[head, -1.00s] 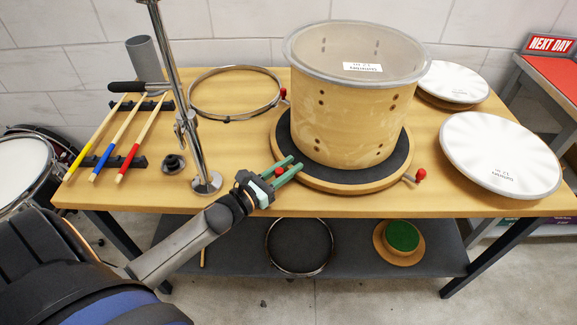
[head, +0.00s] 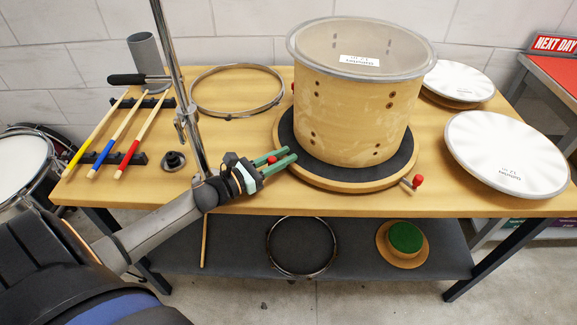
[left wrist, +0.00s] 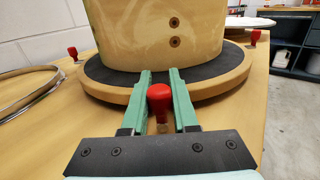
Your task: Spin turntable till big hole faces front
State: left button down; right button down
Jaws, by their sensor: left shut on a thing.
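The round turntable (head: 330,179) has a wooden rim, a dark top and red knobs on pegs around its edge. A pale wooden drum shell (head: 350,120) stands upright on it with a clear, labelled head on top. Small paired holes show in the shell wall, also in the left wrist view (left wrist: 150,45); I cannot make out a clearly bigger hole. My left gripper (head: 292,155) is at the turntable's front left, shut on a red knob (left wrist: 159,97), its green fingers on either side of the peg. My right gripper is not in view.
A chrome stand (head: 183,100) rises close by my left arm. A metal hoop (head: 237,116) lies behind it, and drumsticks (head: 118,130) lie at left. White drum heads (head: 508,155) lie at right. Another red knob (head: 417,181) sticks out at the turntable's right front.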

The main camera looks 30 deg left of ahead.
pick_arm(q)
jog(key=shift+w+a+f+b, duration=0.1)
jog(key=shift+w+a+b, duration=0.1)
jog(key=shift+a, duration=0.25)
jog(key=shift+w+a+f+b, duration=0.1)
jog(key=shift+w+a, duration=0.05)
jog(key=shift+a, duration=0.25)
jog(key=shift+w+a+r, duration=0.1)
jog(key=shift+w+a, duration=0.05)
jog(key=shift+a, duration=0.15)
jog(key=shift+a+r, duration=0.1)
jog(key=c, duration=0.7)
grip_release()
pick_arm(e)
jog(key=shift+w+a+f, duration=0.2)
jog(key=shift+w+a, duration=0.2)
